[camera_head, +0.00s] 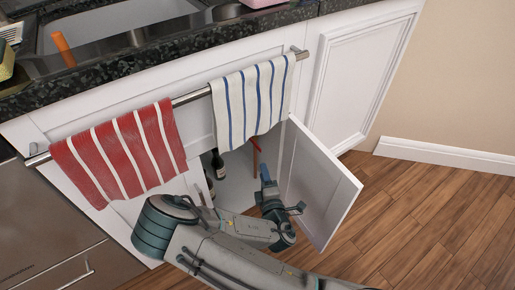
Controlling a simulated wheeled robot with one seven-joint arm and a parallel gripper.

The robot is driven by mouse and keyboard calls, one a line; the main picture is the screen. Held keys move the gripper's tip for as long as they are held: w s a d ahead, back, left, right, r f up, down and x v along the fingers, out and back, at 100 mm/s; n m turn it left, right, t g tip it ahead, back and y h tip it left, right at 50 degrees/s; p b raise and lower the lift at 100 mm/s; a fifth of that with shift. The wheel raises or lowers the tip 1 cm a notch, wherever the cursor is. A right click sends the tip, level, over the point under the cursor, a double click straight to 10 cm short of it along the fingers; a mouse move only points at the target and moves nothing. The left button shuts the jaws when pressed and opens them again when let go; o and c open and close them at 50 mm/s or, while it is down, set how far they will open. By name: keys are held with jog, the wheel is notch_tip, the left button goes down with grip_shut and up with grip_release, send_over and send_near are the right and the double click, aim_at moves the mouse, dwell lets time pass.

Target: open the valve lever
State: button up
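A thin red-orange part (256,151) shows inside the open cabinet under the sink. It may be the valve lever, but it is small, and I cannot tell its shape or position well. My gripper (268,178) is at the cabinet opening, just below and slightly right of the red part in the picture. I cannot tell whether it touches it. Its fingers are seen from above and behind, and their gap is unclear. My arm hides the lower front of the cabinet.
The right cabinet door (320,183) stands open close to my gripper's right. Dark bottles (218,164) stand inside at the left. A red striped towel (124,152) and a blue striped towel (252,101) hang on the rail above. Wood floor (430,225) is clear at the right.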

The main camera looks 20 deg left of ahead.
aim_at(257, 145)
jog(key=b+x, duration=0.3)
jog(key=x, duration=0.8)
jog(key=shift+w+f, duration=0.1)
jog(key=shift+w+a, duration=0.3)
jog(key=shift+w, duration=0.3)
grip_shut()
